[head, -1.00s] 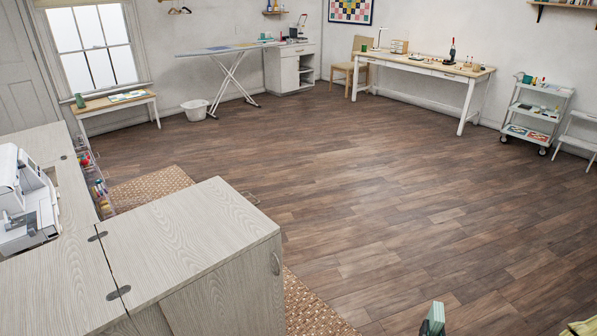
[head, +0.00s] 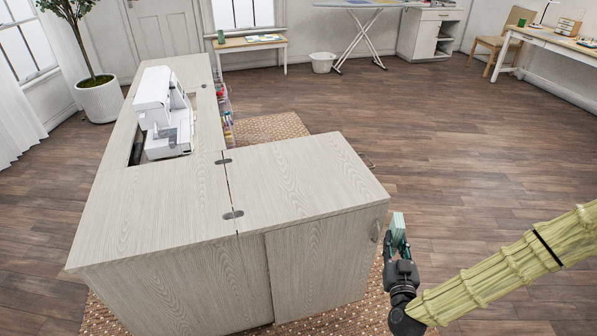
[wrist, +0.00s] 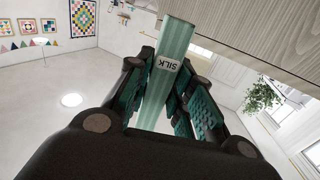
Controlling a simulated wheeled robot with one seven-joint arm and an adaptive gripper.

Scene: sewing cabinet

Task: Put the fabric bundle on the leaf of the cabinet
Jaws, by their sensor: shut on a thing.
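The fabric bundle is a green block (head: 398,229) with a white label reading SILK, which shows in the wrist view (wrist: 171,62). My gripper (head: 400,248) is shut on it and holds it upright, to the right of the cabinet. The cabinet leaf (head: 295,180) is the pale wood-grain panel on the right, joined to the main top by two dark hinges. Its top is bare. The bundle appears beside the leaf's right end, not over it. In the wrist view the leaf's edge (wrist: 240,40) is close by the bundle.
A white sewing machine (head: 162,112) sits in the main cabinet top (head: 150,215). A woven rug (head: 265,128) lies under the cabinet. The floor to the right is open.

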